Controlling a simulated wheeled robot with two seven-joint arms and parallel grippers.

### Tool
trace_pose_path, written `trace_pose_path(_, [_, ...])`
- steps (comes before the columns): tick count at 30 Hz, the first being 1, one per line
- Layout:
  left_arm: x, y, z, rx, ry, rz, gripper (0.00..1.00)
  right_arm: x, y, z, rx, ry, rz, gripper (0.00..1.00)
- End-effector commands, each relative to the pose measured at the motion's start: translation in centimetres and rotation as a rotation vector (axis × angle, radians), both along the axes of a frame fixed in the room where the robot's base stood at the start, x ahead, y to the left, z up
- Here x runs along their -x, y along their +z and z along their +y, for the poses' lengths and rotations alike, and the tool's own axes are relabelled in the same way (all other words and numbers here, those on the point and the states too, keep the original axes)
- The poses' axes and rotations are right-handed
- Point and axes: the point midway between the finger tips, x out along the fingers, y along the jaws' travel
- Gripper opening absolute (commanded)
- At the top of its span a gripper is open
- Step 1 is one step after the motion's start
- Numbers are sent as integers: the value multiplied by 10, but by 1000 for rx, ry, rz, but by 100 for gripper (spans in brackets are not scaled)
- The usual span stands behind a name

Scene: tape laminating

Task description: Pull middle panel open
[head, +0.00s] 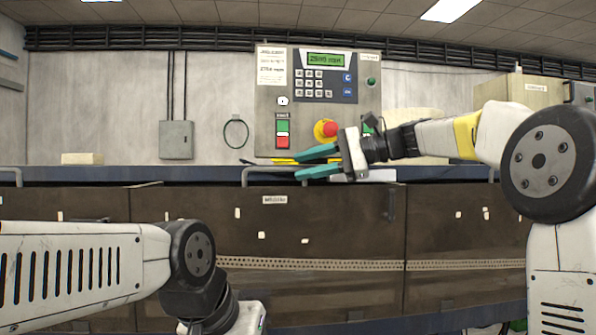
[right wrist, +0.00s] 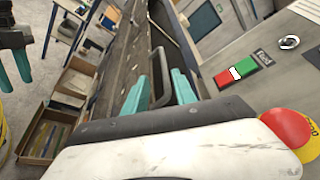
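The middle panel (head: 330,225) is a dark brown front marked with a small "MIDDLE" label and looks closed in the head view. Its grey bar handle (head: 246,177) stands at its top edge. My right gripper (head: 296,166) is open, with teal fingers at the right part of the handle. In the right wrist view the handle (right wrist: 159,72) lies between the spread fingers of the right gripper (right wrist: 158,90); contact is not clear. My left gripper's fingers are hidden in the head view. In the right wrist view the left gripper (right wrist: 12,72) appears open and empty, away from the panel.
A control box (head: 317,100) with a keypad and red emergency button (head: 331,129) stands just behind the right gripper. Neighbouring panels flank the middle one. Cardboard boxes (right wrist: 42,133) lie on the floor in the right wrist view.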

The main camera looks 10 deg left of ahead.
Motion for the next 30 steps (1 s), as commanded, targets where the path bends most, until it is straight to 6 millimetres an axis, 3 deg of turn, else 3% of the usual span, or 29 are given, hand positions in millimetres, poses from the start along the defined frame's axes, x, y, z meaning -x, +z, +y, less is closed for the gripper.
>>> trace_pose_path(5, [0, 0, 0, 0, 0, 0, 36, -3, 3, 12, -22, 11, 11, 33])
trace_pose_path(18, [0, 0, 0, 0, 0, 0, 36, -7, -11, 72, -18, 9, 9, 33])
trace_pose_path(29, [0, 0, 0, 0, 0, 0, 36, -7, -12, 78, -19, 7, 8, 33])
trace_pose_path(30, [0, 0, 0, 0, 0, 0, 36, -7, -12, 78, -19, 7, 8, 25])
